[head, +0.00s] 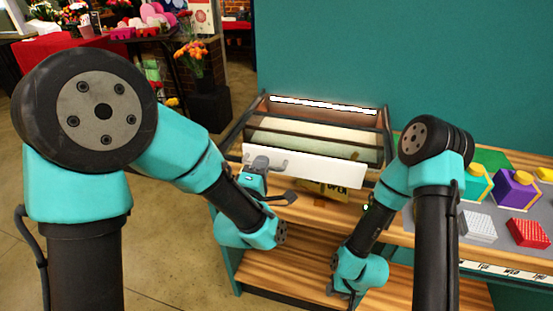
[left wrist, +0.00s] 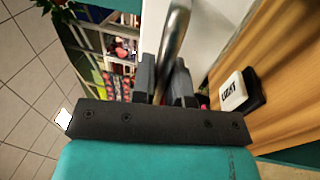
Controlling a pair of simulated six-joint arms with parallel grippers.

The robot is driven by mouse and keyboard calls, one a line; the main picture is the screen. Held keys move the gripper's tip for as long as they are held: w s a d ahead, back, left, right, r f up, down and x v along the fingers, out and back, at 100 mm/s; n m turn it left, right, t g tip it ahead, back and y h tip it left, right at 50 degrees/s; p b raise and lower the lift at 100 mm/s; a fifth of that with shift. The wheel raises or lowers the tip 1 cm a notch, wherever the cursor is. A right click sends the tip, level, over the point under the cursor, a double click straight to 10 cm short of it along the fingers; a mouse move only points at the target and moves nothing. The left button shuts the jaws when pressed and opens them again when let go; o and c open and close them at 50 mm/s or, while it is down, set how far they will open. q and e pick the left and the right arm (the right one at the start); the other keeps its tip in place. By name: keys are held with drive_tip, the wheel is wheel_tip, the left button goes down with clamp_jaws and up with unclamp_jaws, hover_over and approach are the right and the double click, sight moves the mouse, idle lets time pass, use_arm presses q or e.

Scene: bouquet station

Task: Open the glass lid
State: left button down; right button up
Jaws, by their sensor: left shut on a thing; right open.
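The glass lid (head: 313,124) is a clear, dark-framed sloping top on the case at the back centre. It appears down, though the glass is hard to make out. My left gripper (head: 268,163) is at the left part of the case's white front. In the left wrist view its fingers (left wrist: 165,82) are shut on a metal bar handle (left wrist: 175,35). How the handle joins the lid is hidden. My right gripper (head: 342,290) is open and empty, low in front of the wooden counter, partly hidden by its own wrist.
An "OPEN" sign (head: 336,188) stands below the case front. A small labelled block (left wrist: 232,92) is on the wood near my left gripper. Coloured boxes (head: 515,188) sit on a grey mat at the right. A teal wall (head: 400,60) rises behind the case.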

use_arm(q)
drive_tip(key=shift+s, duration=0.25)
drive_tip(key=c, duration=1.1)
unclamp_jaws()
drive_tip(key=shift+a, duration=0.1)
drive_tip(key=shift+c, duration=0.2)
